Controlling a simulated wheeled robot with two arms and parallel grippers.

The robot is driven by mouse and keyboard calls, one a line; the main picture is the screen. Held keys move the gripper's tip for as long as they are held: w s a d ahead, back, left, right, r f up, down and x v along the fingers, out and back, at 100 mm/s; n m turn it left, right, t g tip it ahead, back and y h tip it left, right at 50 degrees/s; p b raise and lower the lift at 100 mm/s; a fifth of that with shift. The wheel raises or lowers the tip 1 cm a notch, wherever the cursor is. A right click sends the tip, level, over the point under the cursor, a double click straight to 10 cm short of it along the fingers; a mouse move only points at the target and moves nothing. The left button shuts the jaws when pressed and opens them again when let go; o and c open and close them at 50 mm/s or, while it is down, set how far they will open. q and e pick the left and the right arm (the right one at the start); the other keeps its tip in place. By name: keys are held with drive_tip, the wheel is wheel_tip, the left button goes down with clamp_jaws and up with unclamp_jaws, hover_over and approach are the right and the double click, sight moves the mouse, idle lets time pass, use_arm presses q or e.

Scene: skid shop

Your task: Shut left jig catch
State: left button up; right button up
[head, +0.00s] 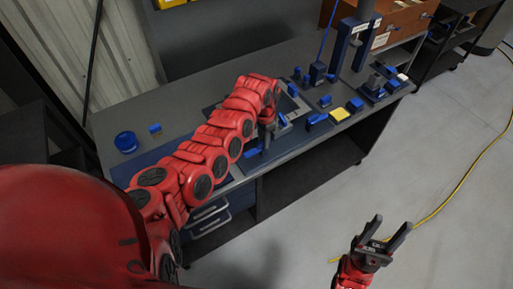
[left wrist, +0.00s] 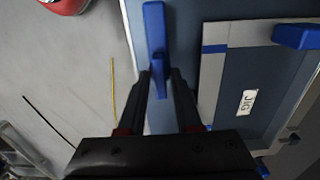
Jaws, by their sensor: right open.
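The jig (left wrist: 233,75), a flat plate with a grey frame and a JIG label (left wrist: 247,102), lies on the bench in the left wrist view. A long blue catch lever (left wrist: 154,22) is left of it, near the bench edge. A second blue catch (left wrist: 297,37) is at the jig's upper right. My left gripper (left wrist: 161,78) is open, its dark fingers on either side of the blue lever's lower end; contact cannot be told. In the head view my left gripper (head: 266,143) points down at the bench, its tips partly hidden. My right gripper (head: 386,232) is open and empty over the floor.
A wooden drawer box (head: 400,20) stands behind. A yellow cable (head: 463,180) crosses the open floor at right.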

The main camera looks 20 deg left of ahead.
use_arm(q)
clamp_jaws()
drive_tip(key=shift+r+m+p, duration=0.15)
drive_tip(key=shift+m+p, duration=0.15)
drive_tip(key=shift+m, duration=0.2)
drive_tip(key=shift+a+m, duration=0.1)
drive_tip(key=shift+m, duration=1.7)
